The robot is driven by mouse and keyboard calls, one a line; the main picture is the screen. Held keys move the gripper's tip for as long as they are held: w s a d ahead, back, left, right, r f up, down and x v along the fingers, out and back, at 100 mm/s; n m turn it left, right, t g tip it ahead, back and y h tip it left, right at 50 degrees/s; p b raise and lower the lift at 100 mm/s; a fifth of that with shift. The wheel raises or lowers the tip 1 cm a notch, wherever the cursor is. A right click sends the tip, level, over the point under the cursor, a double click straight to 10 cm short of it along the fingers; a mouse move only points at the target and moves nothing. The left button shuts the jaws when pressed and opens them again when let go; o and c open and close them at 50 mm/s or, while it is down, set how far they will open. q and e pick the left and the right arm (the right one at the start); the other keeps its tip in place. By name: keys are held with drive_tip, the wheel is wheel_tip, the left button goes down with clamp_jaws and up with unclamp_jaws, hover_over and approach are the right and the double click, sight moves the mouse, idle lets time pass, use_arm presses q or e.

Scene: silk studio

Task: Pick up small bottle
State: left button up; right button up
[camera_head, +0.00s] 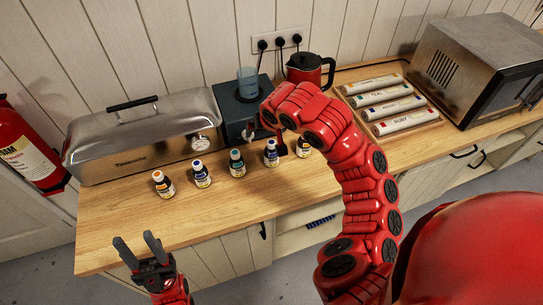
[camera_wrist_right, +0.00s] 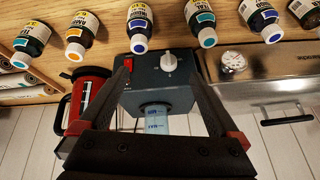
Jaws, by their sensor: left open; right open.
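Several small dark bottles with white labels stand upright in a row on the wooden counter: an orange-capped bottle (camera_head: 163,184), a blue-capped one (camera_head: 201,174), a teal-capped one (camera_head: 236,163), another blue-capped one (camera_head: 271,153) and one partly behind my right arm (camera_head: 303,147). The right wrist view shows the row along its top edge, including a teal-capped bottle (camera_wrist_right: 32,42) at the left that my arm hides in the head view. My right gripper (camera_wrist_right: 160,72) is open and empty above the counter near the row. My left gripper (camera_head: 137,243) is open and empty at the counter's front left edge.
Behind the bottles are a metal lidded appliance (camera_head: 140,138), a dark box (camera_head: 238,108) with a clear beaker (camera_head: 247,82), and a red kettle (camera_head: 305,70). A tray of labelled tubes (camera_head: 390,104) and a microwave (camera_head: 482,65) stand right. The front left counter (camera_head: 120,222) is clear.

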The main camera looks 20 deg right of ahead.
sight(272, 151)
drive_tip(key=shift+g+h, duration=0.6)
drive_tip(key=shift+g, duration=0.1)
drive_tip(key=d+f+b, duration=0.1)
drive_tip(key=f, duration=0.2)
drive_tip(key=f+b, duration=0.1)
drive_tip(key=f, duration=0.3)
drive_tip(key=w+d+f+b, duration=0.1)
drive_tip(key=f+b, duration=0.1)
drive_tip(key=f, duration=0.1)
drive_tip(key=shift+d+f, duration=0.2)
drive_tip(key=shift+d, duration=0.15)
drive_tip(key=shift+b+x, duration=0.5)
drive_tip(key=shift+x, duration=0.35)
drive_tip(key=shift+w+f, duration=0.25)
drive_tip(key=shift+f, duration=0.05)
drive_tip(key=p+x, duration=0.2)
drive_tip(key=x, duration=0.1)
drive_tip(key=shift+f, duration=0.25)
drive_tip(key=shift+w, duration=0.1)
clamp_jaws()
